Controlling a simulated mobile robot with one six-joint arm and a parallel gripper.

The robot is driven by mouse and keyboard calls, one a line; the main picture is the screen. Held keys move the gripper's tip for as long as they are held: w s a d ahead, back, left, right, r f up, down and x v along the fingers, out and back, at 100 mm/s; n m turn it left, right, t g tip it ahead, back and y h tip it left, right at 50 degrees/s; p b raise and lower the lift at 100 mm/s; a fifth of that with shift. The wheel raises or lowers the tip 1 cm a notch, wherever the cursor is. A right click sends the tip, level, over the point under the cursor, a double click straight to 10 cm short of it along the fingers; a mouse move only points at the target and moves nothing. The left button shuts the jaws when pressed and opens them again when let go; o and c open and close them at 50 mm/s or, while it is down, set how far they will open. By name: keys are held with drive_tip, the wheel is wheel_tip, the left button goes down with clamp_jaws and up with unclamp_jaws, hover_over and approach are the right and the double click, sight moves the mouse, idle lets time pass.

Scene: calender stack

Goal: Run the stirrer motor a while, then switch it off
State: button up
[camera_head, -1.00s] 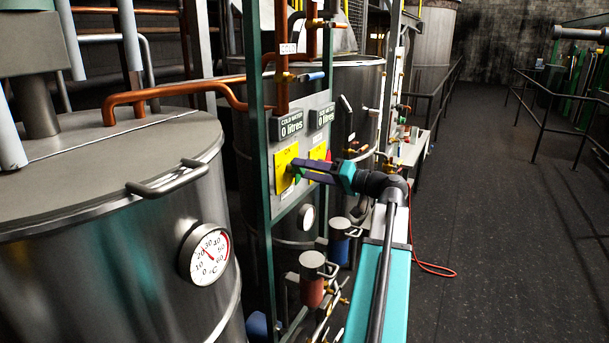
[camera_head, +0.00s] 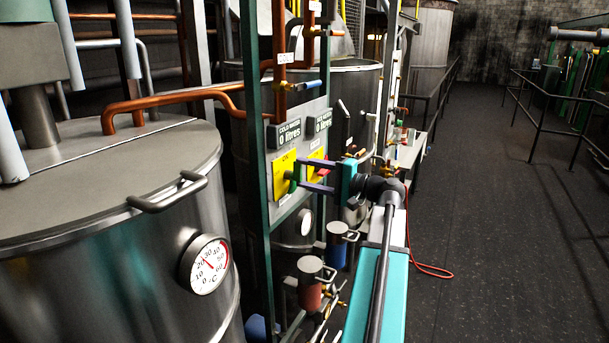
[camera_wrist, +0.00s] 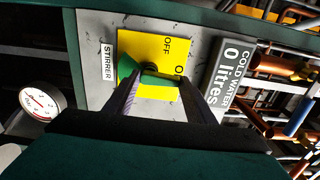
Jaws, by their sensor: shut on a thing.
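The stirrer switch has a yellow plate (camera_head: 283,163) with a green knob (camera_head: 291,181) on a grey panel. In the wrist view the plate (camera_wrist: 127,43) shows "OFF" and part of "ON", next to a "STIRRER" label (camera_wrist: 107,62). My gripper (camera_head: 306,176) reaches the switch from the right. In the wrist view its two fingers are on either side of the green knob (camera_wrist: 158,80), shut on it. The fingers hide part of the knob and the plate, and I cannot tell which mark the knob points to.
A second yellow switch plate (camera_head: 317,164) with a red part stands close to my gripper's right. Water meters reading "0 litres" (camera_head: 289,133) sit above. A steel tank with a dial gauge (camera_head: 207,264) is at the left. The floor at the right (camera_head: 480,220) is clear.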

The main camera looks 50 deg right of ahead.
idle(0.4)
drive_tip(key=o, duration=1.1)
drive_tip(key=shift+c, duration=0.2)
drive_tip(key=b+v, duration=0.4)
drive_tip(key=v, duration=1)
drive_tip(key=shift+w, duration=0.1)
idle(4.8)
